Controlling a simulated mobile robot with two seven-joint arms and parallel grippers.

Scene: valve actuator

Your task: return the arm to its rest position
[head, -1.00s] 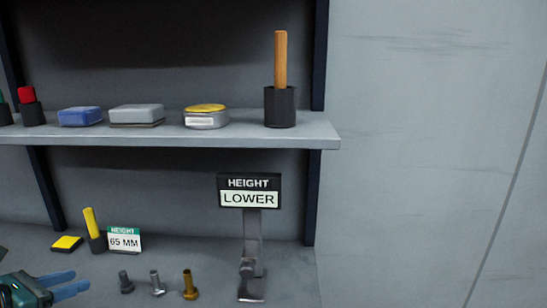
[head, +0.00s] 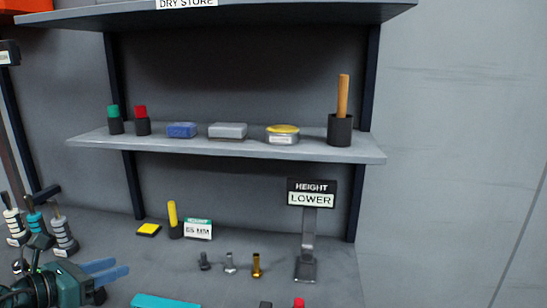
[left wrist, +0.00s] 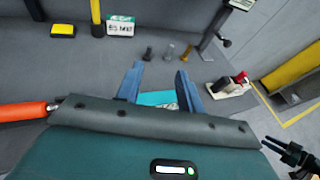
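My left gripper (head: 110,270) is at the lower left of the head view, over the bench. In the left wrist view its two blue fingers (left wrist: 158,88) stand apart with nothing held between them. A teal flat object (left wrist: 158,98) lies on the bench beyond the fingers; it also shows at the bottom of the head view (head: 165,301). My right gripper cannot be made out in either view.
Several bolts (head: 230,262) stand on the bench beside a HEIGHT LOWER sign (head: 311,199) on a metal stand. A 65 MM card (head: 198,229) and yellow block (head: 148,229) sit behind. A shelf (head: 230,147) runs above.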

